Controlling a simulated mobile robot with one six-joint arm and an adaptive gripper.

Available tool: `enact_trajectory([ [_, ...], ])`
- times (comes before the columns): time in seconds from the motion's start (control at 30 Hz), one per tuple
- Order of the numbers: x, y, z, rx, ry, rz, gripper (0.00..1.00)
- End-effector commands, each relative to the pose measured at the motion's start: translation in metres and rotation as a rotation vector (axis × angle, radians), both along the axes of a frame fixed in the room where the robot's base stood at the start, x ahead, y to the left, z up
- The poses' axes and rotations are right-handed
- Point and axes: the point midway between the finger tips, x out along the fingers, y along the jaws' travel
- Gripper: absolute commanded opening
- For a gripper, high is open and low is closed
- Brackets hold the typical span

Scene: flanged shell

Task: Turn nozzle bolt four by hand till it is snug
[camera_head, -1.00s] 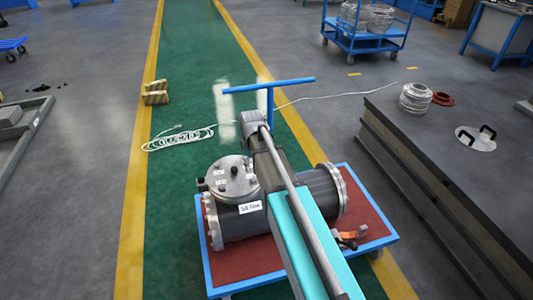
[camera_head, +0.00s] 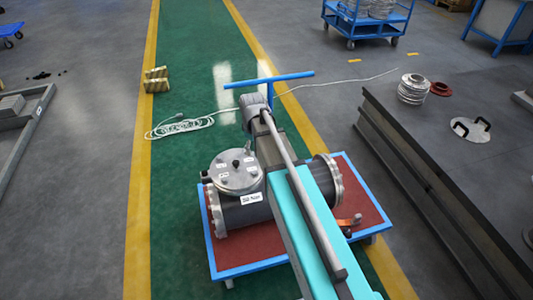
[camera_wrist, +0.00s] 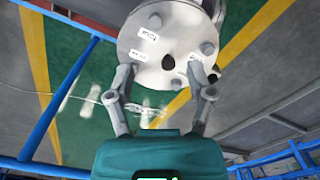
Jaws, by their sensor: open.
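The nozzle flange (camera_wrist: 165,35) is a round grey disc at the top of the wrist view, with bolt heads (camera_wrist: 207,48), white labels (camera_wrist: 150,34) and a dark round spot (camera_wrist: 168,62), a hole or dark bolt head. The labels are too blurred to read, so I cannot tell which is bolt four. My gripper (camera_wrist: 160,72) is open, its fingertips apart at the flange's lower edge; contact is unclear. In the head view the nozzle flange (camera_head: 235,170) sits on the dark shell (camera_head: 240,215); the gripper is not distinguishable there.
The shell lies on a red-topped cart with a blue frame (camera_head: 290,258). A blue T-handle (camera_head: 268,80) stands behind my arm. A coiled pale cable (camera_head: 180,127) lies on the green floor. A dark table (camera_head: 440,165) stands right of the cart. Gold blocks (camera_head: 156,80) lie to the left.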

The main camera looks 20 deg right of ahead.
Motion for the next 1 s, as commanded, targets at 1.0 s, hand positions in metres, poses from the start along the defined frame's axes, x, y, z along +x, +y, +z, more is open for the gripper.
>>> enact_trajectory([
  [1.0,-0.125,-0.001,0.078,0.0,0.0,-0.447,0.69],
])
